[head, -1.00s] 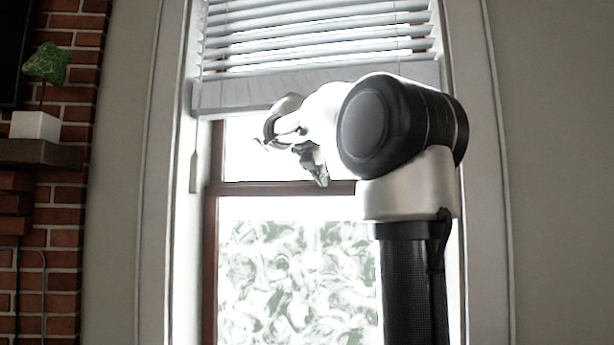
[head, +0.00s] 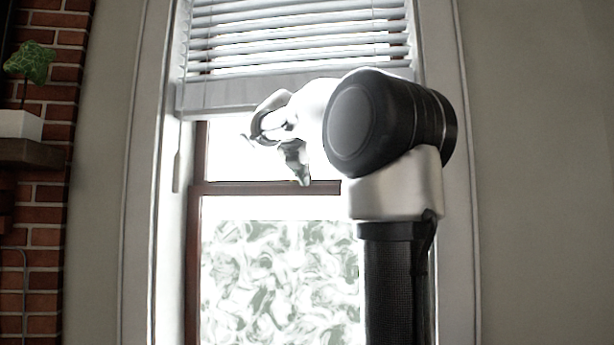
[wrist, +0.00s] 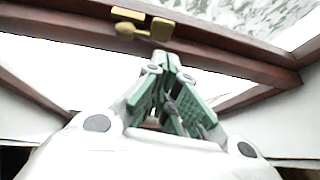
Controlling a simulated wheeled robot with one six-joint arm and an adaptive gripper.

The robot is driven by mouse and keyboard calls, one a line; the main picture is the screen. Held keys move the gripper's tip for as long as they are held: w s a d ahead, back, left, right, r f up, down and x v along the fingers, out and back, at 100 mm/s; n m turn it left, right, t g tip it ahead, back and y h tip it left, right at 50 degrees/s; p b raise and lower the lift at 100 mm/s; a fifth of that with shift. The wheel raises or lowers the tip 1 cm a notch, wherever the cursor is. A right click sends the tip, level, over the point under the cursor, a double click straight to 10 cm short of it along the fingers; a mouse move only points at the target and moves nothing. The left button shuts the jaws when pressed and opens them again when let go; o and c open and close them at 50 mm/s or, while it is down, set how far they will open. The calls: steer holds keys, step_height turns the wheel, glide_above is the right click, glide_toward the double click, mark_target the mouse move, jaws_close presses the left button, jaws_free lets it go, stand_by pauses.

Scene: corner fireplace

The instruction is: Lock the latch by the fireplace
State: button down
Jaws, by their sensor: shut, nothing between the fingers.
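The brass latch (wrist: 145,26) is on the brown wooden rail of the window in the wrist view. It has a rounded knob at its left and a raised block at its right. My gripper (wrist: 174,58) has green-padded fingers with their tips together, empty, just below the latch in the picture. Whether the tips touch it I cannot tell. In the head view my gripper (head: 302,180) hangs in front of the window near the middle rail (head: 240,188). I cannot make out the latch there.
White blinds (head: 290,45) cover the upper window, with a hanging pull (head: 177,172) at the left. A brick wall (head: 45,200) with a wooden shelf (head: 30,153) and a potted plant (head: 25,122) stands far left. The wall at right is bare.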

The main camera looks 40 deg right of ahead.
steer(key=v, duration=1)
steer(key=shift+s+d, duration=0.25)
steer(key=shift+s, duration=0.1)
